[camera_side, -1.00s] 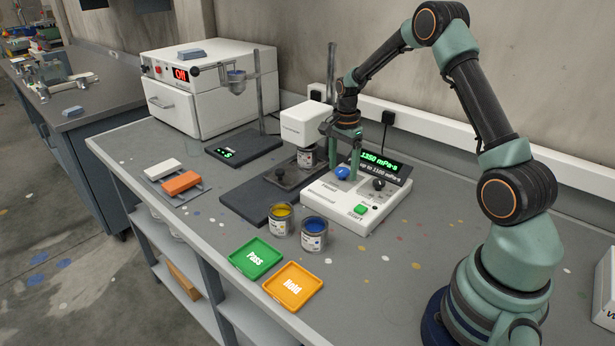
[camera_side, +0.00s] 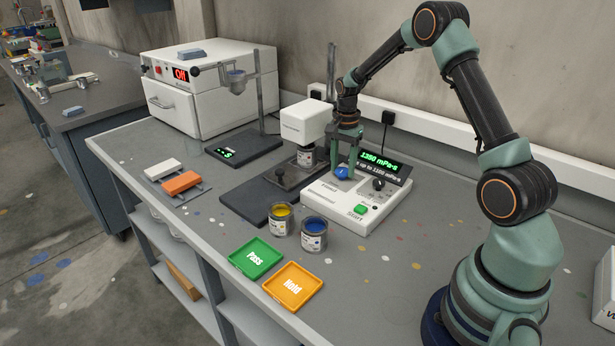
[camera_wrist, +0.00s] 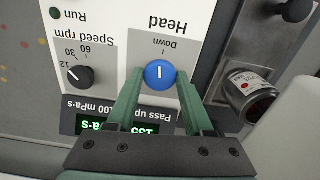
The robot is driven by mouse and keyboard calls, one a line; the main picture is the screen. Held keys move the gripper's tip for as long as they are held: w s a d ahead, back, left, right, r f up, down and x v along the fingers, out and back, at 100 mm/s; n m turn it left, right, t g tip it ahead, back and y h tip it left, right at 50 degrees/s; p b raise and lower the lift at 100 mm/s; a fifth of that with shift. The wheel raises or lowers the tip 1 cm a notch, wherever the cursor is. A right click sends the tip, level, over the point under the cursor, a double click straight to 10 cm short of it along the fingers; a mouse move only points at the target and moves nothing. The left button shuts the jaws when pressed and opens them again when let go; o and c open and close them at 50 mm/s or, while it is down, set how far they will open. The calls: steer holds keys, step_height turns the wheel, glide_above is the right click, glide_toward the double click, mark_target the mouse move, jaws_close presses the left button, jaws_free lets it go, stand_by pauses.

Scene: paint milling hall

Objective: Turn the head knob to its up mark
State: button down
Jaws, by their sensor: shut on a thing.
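The blue head knob (camera_side: 342,173) sits on the white control box (camera_side: 328,200) in the side view. In the wrist view the knob (camera_wrist: 159,74) bears a short white line, in line with the "Down" label side; which end is its pointer I cannot tell. "Head" and "Down" read upside down there. My gripper (camera_side: 344,170) is shut on the knob, with one green finger on each side, as the wrist view also shows my gripper (camera_wrist: 160,78). No up mark is visible; my gripper covers that side. The white measuring head (camera_side: 306,121) stands above a can (camera_side: 306,157).
The display (camera_side: 380,165) with green digits is right behind the knob. The speed dial (camera_wrist: 78,76) and green start button (camera_side: 361,209) are close by. Open yellow (camera_side: 280,219) and blue (camera_side: 313,234) paint cans stand in front. Green "Pass" (camera_side: 238,263) and orange "Hold" (camera_side: 272,290) trays lie nearer.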

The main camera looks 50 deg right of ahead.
mark_target(343, 170)
steer(key=n, duration=0.5)
steer(key=shift+r, duration=0.1)
steer(key=n, duration=1.6)
steer(key=shift+n, duration=0.4)
steer(key=shift+c, duration=1.5)
jaws_free()
step_height(343, 170, up, 12)
